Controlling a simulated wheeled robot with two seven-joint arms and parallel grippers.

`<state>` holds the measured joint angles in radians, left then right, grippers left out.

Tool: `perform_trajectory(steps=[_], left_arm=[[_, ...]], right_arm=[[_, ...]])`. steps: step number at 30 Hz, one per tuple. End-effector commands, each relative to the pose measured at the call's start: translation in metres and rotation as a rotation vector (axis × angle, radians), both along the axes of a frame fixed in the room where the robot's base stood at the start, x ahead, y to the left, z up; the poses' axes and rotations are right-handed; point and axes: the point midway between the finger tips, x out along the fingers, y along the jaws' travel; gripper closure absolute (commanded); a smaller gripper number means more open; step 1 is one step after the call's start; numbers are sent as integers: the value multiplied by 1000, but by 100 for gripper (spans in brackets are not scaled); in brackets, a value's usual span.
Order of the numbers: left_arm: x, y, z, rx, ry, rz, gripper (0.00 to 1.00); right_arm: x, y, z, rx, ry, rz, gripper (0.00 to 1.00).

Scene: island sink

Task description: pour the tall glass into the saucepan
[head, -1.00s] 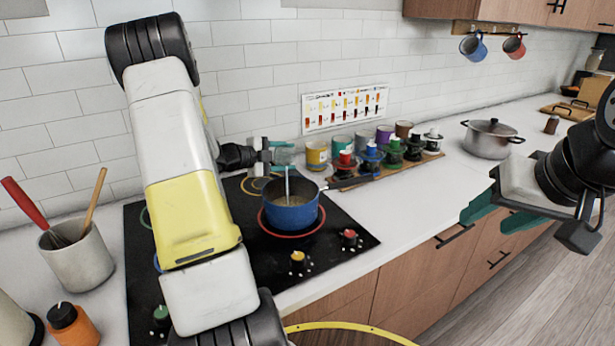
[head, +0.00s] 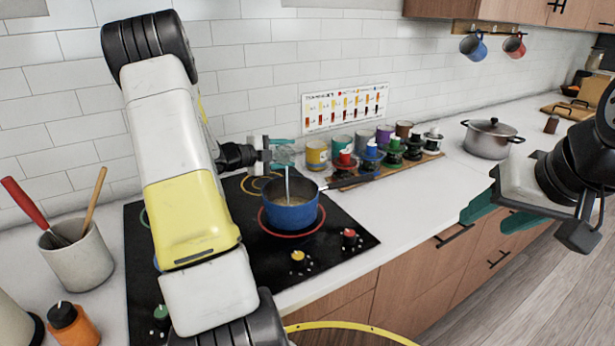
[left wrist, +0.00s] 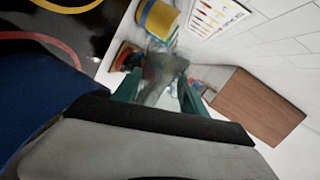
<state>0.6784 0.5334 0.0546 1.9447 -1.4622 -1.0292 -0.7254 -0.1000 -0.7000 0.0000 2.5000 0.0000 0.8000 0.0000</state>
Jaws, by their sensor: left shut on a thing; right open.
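The blue saucepan (head: 290,214) stands on the red-ringed burner of the black cooktop, its dark handle pointing right. Brownish contents show inside it. My left gripper (head: 283,154) is shut on the tall glass (head: 285,157), a clear glass held tilted above the saucepan's back rim. A thin pale stream runs from the glass down into the saucepan. In the left wrist view the glass (left wrist: 158,75) shows blurred between the green fingers. How much liquid is left in it cannot be told. My right gripper (head: 515,215) is open and empty in front of the counter at the right.
Several coloured canisters and bottles (head: 385,152) stand on a wooden board right of the cooktop. A lidded steel pot (head: 491,138) sits farther right. A utensil crock (head: 78,255) and an orange bottle (head: 72,325) are at left. The counter's front right is clear.

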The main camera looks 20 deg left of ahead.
Motion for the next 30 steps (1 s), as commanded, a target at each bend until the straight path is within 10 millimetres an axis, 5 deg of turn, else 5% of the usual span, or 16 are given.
perform_trajectory(steps=[30], left_arm=[[-7, -6, 2, 76, -95, 0, 98]], right_arm=[[0, 0, 0, 0, 0, 0, 49]])
